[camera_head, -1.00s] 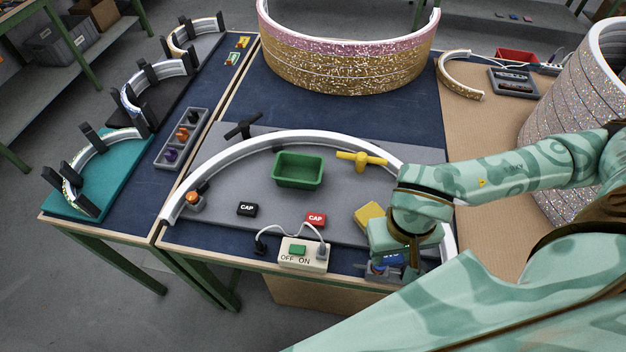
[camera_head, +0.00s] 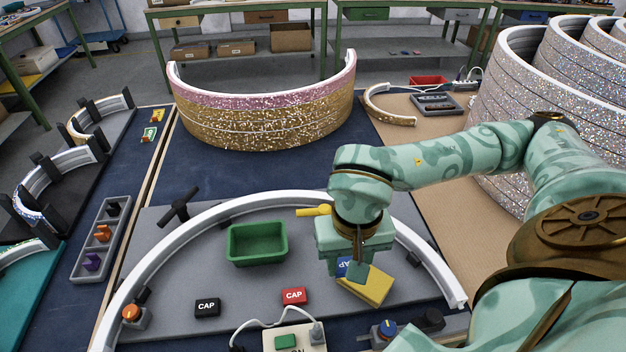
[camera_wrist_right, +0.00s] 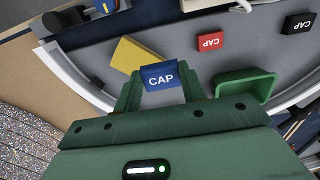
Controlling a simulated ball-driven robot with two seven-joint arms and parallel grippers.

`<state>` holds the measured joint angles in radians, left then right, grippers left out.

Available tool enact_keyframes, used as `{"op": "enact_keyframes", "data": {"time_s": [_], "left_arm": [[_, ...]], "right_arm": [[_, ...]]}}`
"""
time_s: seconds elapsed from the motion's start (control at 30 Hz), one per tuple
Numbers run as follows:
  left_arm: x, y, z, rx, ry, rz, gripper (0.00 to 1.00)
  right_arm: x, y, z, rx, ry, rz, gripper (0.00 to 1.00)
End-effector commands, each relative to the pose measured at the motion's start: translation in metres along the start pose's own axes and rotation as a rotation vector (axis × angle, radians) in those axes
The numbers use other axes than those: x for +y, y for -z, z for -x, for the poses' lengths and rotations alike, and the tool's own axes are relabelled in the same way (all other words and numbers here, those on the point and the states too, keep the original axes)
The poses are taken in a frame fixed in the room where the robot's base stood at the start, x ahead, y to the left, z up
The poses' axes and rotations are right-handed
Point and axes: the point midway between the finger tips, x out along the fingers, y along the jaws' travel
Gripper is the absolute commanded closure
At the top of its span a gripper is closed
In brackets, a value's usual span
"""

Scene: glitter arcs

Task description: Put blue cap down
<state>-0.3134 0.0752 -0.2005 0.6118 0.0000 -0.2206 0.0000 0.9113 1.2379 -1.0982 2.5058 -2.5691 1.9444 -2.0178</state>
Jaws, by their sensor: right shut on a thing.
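The blue cap (camera_head: 345,266), marked CAP in white, is held in my right gripper (camera_head: 357,270). In the right wrist view the blue cap (camera_wrist_right: 160,77) sits between the two green fingers of my right gripper (camera_wrist_right: 160,88), with its label showing. The gripper is above the grey mat, over or just behind a yellow block (camera_head: 368,287); part of that block is hidden by a finger. I cannot tell how high the cap is above the mat. My left gripper is not in view.
A red cap (camera_head: 293,296) and a black cap (camera_head: 207,307) lie on the grey mat (camera_head: 190,265). A green bin (camera_head: 257,244) stands behind them. A white arc (camera_head: 200,212) curves around the mat. A blue-topped knob (camera_head: 385,331) is at the front right. Mat is bare between the caps and bin.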

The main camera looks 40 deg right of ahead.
Motion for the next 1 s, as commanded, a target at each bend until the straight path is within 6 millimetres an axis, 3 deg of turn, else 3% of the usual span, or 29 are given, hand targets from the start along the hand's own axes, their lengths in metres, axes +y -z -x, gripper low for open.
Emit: {"op": "enact_keyframes", "data": {"time_s": [0.03,0.07,0.2,0.4,0.57,0.8,1.0], "left_arm": [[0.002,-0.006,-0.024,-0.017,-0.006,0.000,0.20],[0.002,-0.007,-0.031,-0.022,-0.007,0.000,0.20],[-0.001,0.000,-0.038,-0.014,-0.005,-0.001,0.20],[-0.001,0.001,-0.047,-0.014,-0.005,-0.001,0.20],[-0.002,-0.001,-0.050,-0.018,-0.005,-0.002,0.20],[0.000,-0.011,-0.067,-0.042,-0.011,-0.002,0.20],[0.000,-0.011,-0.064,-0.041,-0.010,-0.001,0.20]], "right_arm": [[-0.003,0.008,-0.017,-0.005,-0.003,-0.001,0.84],[-0.005,0.012,-0.019,-0.005,-0.002,0.000,0.84],[-0.015,0.043,-0.036,-0.009,-0.004,-0.002,0.84],[-0.023,0.066,-0.062,-0.005,-0.002,0.000,0.84],[-0.025,0.073,-0.070,-0.002,-0.001,0.001,0.84],[-0.026,0.077,-0.107,-0.006,-0.002,0.002,0.84],[-0.026,0.077,-0.104,0.000,0.000,0.002,0.84]]}}
